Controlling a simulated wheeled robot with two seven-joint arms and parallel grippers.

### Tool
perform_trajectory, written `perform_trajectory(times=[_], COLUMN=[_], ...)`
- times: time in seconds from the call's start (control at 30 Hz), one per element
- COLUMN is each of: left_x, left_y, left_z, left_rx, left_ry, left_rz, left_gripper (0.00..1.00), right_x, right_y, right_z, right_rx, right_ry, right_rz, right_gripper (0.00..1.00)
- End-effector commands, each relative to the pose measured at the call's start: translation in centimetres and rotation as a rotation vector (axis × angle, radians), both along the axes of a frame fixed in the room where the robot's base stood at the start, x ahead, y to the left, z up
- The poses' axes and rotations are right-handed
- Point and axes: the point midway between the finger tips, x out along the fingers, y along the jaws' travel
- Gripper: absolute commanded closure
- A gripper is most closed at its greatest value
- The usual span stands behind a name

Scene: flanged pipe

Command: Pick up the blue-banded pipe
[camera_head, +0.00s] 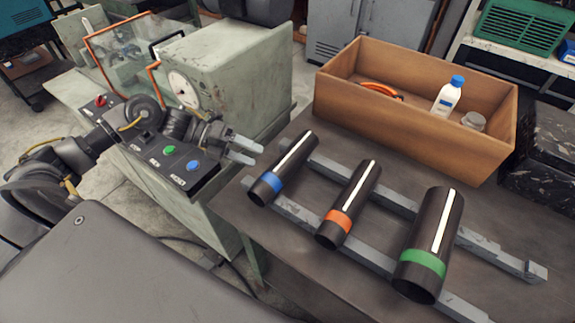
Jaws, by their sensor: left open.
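The blue-banded pipe (287,164) is a black cylinder with a white stripe along its top and a blue band near its lower end. It lies across two grey rails at the left of the dark table. My left gripper (247,151) is open and empty, just left of this pipe and apart from it, with its fingers pointing right toward it. An orange-banded pipe (352,199) and a thicker green-banded pipe (434,240) lie on the same rails to the right. My right gripper is not in view.
A wooden crate (399,115) with a white bottle (447,97) stands behind the pipes. A green-grey machine (232,72) with a dial and a button panel (165,152) is at the left, close to my left arm. The table's front edge is clear.

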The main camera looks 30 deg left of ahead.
Motion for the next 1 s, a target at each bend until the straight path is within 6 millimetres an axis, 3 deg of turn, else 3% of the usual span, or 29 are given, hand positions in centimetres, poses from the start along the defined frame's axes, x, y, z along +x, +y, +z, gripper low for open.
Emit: perform_trajectory(times=[0.3, 0.57, 0.77, 1.0], left_x=[1.2, 1.6, 2.7, 3.2], left_y=[-4.0, -4.9, -7.3, -9.1], left_z=[-1.6, -2.0, -2.6, -4.0], left_rx=[-0.003, -0.002, -0.005, 0.0], left_ry=[0.0, 0.002, 0.003, 0.0], left_rz=[0.0, -0.003, -0.003, -0.003], left_gripper=[0.35, 0.35, 0.35, 0.35], right_x=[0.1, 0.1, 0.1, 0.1], right_y=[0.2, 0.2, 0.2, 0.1], right_z=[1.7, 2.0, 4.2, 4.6], right_rx=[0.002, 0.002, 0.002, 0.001], right_ry=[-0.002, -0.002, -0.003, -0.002], right_rz=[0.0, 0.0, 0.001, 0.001], right_gripper=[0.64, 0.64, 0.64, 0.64])
